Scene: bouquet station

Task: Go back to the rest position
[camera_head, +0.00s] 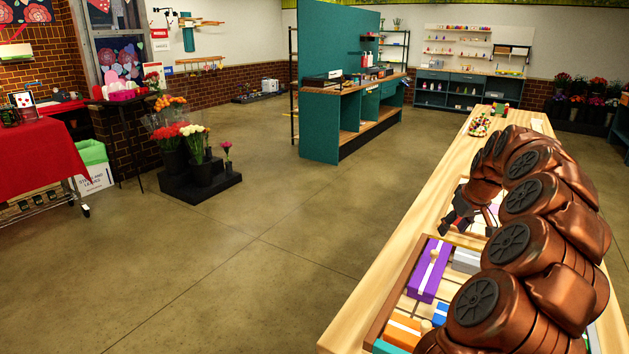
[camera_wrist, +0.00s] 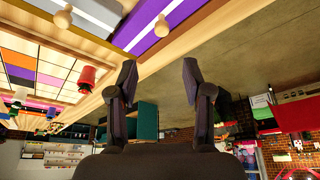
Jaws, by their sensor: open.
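My gripper (camera_head: 458,218) is open at the end of my copper-coloured arm, over the left edge of the long wooden table (camera_head: 420,225). In the wrist view its two dark fingers (camera_wrist: 158,80) stand wide apart with nothing between them. My arm bends over the table and hides much of its right side.
A tray (camera_head: 380,318) on the table holds a purple block (camera_head: 430,270) with a pale strip, a grey block (camera_head: 466,261) and an orange block (camera_head: 403,332). A red knobbed piece shows in the wrist view (camera_wrist: 87,78). Open floor (camera_head: 270,250) lies left.

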